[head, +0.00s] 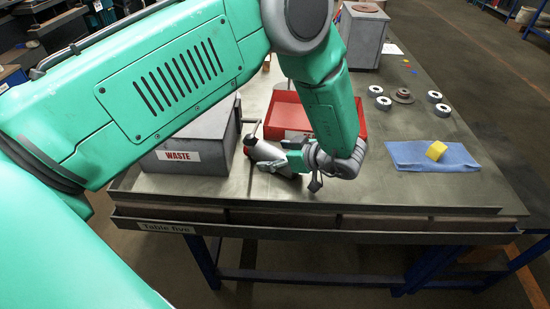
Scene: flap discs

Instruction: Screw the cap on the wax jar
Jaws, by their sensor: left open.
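My left arm reaches in from the left, and its left gripper (302,163) hangs low over the table near the front of the red tray. The gripper is open, with its fingers pointing left. My right gripper is not in view.
A grey waste box (185,157) stands at left and a red tray (287,117) behind the gripper. A yellow block (436,151) lies on a blue cloth (410,156) at right. Several discs and rings (403,96) sit behind it. The table's front right is clear.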

